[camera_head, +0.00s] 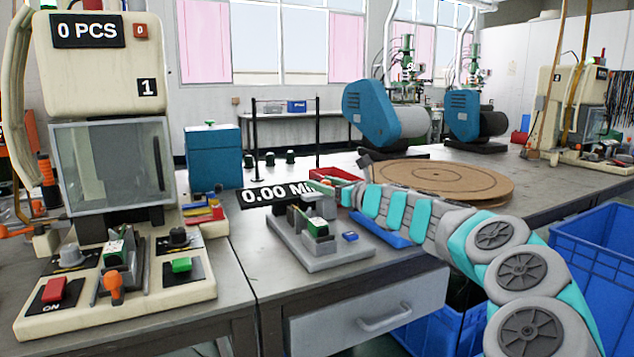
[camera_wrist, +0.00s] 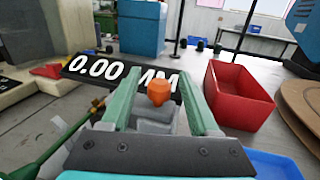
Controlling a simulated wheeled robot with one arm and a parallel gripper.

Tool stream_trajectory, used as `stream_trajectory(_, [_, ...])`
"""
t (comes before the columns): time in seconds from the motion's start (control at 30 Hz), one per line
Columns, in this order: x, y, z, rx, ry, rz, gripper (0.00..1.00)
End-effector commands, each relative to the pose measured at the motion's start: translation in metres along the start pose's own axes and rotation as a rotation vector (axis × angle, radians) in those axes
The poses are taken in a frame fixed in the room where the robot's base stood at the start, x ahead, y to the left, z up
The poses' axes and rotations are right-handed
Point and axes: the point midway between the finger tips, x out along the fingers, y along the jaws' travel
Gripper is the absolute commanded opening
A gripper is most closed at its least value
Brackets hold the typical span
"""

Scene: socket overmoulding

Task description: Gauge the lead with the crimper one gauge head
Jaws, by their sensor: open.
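The crimper one (camera_head: 105,110) stands at the left of the head view, with a "0 PCS" sign and a "1" label. Its gauge head (camera_head: 310,255) is a grey block on the bench under a black "0.00" display (camera_head: 275,192), which also shows in the wrist view (camera_wrist: 95,68). My gripper (camera_head: 322,187) is above and behind the gauge block. In the wrist view its green fingers (camera_wrist: 157,90) are apart. A rounded orange piece (camera_wrist: 159,92) shows between them, with grey blocks below; I cannot tell whether it touches them. I cannot make out the lead for certain.
A red bin (camera_wrist: 238,95) stands right of my fingers in the wrist view. A round brown board (camera_head: 435,182) lies behind my arm. A teal box (camera_head: 213,158) stands behind the display. Blue crates (camera_head: 600,250) stand at the right.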

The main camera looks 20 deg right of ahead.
Motion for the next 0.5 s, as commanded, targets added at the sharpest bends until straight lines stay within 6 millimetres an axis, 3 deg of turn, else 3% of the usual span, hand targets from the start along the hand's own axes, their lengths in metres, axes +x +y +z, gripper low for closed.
stream_trajectory(0.2, [0.023,0.001,-0.003,0.001,0.003,0.002,0.61])
stream_trajectory(0.5, [0.026,0.001,-0.001,0.000,0.001,0.002,0.61])
